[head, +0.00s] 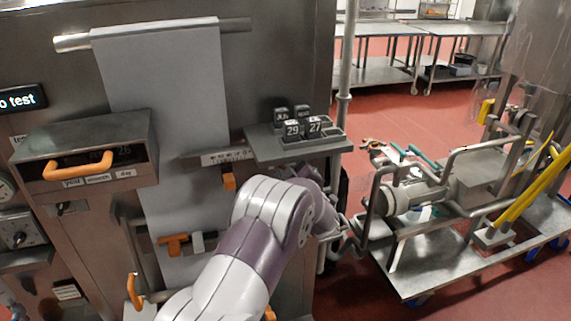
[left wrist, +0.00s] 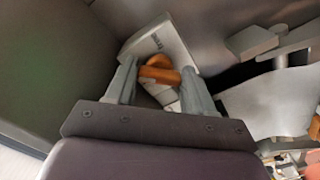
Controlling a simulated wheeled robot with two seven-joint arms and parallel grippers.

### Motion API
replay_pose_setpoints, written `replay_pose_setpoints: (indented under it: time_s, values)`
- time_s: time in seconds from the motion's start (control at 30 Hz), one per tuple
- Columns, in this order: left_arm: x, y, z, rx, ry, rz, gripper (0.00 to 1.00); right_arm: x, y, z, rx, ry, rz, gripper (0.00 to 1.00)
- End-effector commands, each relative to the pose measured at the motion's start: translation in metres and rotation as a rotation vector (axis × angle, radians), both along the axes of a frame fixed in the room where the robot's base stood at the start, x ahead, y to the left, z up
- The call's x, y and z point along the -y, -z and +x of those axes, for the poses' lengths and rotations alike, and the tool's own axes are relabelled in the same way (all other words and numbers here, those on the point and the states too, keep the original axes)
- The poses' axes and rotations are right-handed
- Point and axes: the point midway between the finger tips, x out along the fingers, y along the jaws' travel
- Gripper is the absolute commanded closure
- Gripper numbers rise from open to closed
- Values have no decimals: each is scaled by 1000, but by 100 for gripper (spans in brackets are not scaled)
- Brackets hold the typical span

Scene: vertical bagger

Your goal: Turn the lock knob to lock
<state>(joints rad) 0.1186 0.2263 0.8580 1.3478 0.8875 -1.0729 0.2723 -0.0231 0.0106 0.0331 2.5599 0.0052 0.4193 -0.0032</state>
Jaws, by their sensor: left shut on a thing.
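In the left wrist view an orange lock knob (left wrist: 159,74) stands in front of a pale plate (left wrist: 158,42) with small dark lettering that I cannot read. My left gripper (left wrist: 160,69) has a grey finger on each side of the knob and is shut on it. The knob lies slanted between the fingertips. In the head view my arm reaches from the bottom towards the right edge of the machine. Its gripper and the knob are hidden there behind the arm and machine. My right gripper is in neither view.
The bagger has a drawer box with an orange handle (head: 78,167), an orange T-shaped handle (head: 174,244) and a white film sheet (head: 165,90). A shelf (head: 330,147) with date blocks juts out above my arm. A metal cart (head: 430,280) with machine parts stands to the right.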

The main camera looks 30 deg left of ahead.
Motion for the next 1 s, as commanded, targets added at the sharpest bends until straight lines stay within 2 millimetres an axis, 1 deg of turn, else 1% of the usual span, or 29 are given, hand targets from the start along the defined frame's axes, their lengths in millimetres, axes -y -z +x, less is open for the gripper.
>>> replay_pose_setpoints:
  time_s: [0.03, 0.1, 0.2, 0.37, 0.5, 0.6, 0.7, 0.87, 1.0]
  values:
    - [0, 6, 0, 27, -1, -19, 74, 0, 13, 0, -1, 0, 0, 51]
    - [0, 6, 0, 64, 0, -50, 74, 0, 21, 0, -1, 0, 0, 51]
    - [0, 4, 0, 104, 0, -84, 74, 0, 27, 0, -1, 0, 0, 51]
    - [0, 1, 0, 131, 0, -109, 74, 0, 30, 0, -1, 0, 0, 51]
    - [0, 5, 1, 189, 0, -156, 74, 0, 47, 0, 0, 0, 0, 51]
    - [0, 4, 1, 239, -1, -198, 74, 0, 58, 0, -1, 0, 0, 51]
    - [0, 2, 1, 277, -2, -230, 74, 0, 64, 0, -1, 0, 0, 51]
    - [0, -2, 0, 303, -2, -251, 73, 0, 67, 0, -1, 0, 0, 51]
    - [0, 2, 1, 360, -3, -298, 73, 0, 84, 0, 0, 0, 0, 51]
